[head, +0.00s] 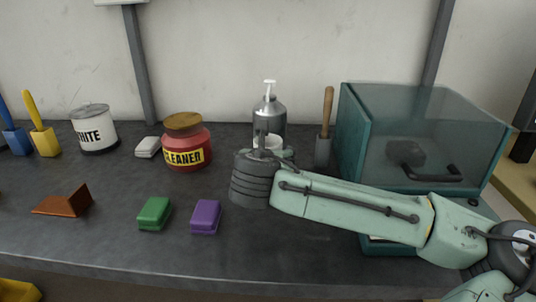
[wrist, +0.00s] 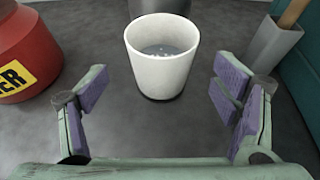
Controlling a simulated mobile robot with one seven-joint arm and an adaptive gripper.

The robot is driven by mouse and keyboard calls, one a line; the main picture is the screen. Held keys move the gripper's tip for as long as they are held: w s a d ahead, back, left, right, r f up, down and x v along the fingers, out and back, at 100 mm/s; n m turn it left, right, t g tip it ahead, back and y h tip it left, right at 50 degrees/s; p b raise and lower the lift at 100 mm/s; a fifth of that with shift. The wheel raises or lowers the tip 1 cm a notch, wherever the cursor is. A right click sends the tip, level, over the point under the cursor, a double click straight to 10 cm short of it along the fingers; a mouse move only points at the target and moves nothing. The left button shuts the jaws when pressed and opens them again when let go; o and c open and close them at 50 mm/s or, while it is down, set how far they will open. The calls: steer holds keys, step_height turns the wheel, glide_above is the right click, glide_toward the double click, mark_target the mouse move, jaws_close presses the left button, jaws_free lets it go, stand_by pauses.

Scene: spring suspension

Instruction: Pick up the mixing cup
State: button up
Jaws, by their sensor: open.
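The mixing cup (wrist: 161,68) is a white, open-topped cup with some greyish content inside. In the wrist view it stands upright on the dark counter, ahead of my gripper and roughly centred between the fingers. My gripper (wrist: 160,112) is open and empty, with purple pads on both fingers. The cup is just beyond the fingertips and no contact shows. In the head view only a white part of the cup (head: 269,141) shows behind my wrist, and my fingers are mostly hidden there.
A red cleaner jar (head: 187,144) stands to the left. A grey pump bottle (head: 269,112) is behind the cup. A grey holder with a wooden-handled tool (head: 325,130) and a teal glass-topped box (head: 420,135) stand to the right. Green (head: 154,213) and purple (head: 206,216) blocks lie in front.

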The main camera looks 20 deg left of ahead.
steer(key=p+x, duration=0.1)
steer(key=x, duration=0.4)
steer(key=shift+w+p, duration=0.3)
steer(key=shift+w, duration=0.1)
steer(key=shift+c, duration=0.2)
steer(key=c, duration=1.5)
steer(key=shift+a+r, duration=0.1)
steer(key=shift+r, duration=0.05)
steer(key=shift+c, duration=0.2)
